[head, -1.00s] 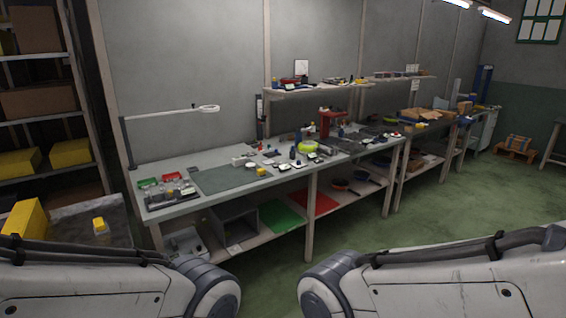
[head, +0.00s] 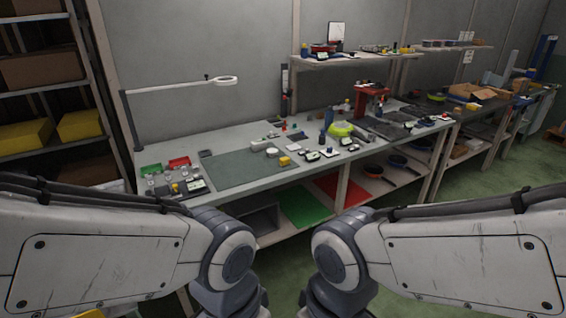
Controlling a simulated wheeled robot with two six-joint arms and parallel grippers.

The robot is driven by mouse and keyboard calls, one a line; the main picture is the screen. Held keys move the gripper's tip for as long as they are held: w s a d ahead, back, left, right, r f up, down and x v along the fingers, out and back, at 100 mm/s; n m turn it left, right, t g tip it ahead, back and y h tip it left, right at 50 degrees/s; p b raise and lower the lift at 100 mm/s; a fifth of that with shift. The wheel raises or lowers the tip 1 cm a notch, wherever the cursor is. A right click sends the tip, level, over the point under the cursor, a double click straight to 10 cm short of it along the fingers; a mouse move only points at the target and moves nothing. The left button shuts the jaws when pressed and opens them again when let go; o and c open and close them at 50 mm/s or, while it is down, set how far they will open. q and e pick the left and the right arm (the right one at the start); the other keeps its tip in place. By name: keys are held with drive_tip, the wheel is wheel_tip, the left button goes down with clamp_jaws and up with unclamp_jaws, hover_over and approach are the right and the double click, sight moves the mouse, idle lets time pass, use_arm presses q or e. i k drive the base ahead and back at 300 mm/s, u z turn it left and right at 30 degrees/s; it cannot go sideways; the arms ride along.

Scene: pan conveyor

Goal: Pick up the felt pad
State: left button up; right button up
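No felt pad can be made out for sure among the small items at this distance. The long workbench (head: 225,140) stands ahead of me with a grey-green mat (head: 232,170) on its left half. Small items lie along the mat's right edge, among them a yellow block (head: 284,161) and a white rounded object (head: 273,152). My two arms reach in from the left and right at the bottom of the view. Both bend downward, and their grippers are outside the picture.
A magnifier lamp (head: 224,80) rises over the bench's left end, near red and green trays (head: 179,163). A red press (head: 371,98) and a yellow-green round object (head: 340,128) stand further right. Pans (head: 372,170) lie on the lower shelf. Shelving (head: 42,100) stands at left.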

sight(285, 162)
drive_tip(key=z, duration=0.45)
drive_tip(key=i, duration=1.35)
drive_tip(key=u, duration=0.3)
drive_tip(key=i, duration=1.15)
drive_tip(key=u, duration=0.55)
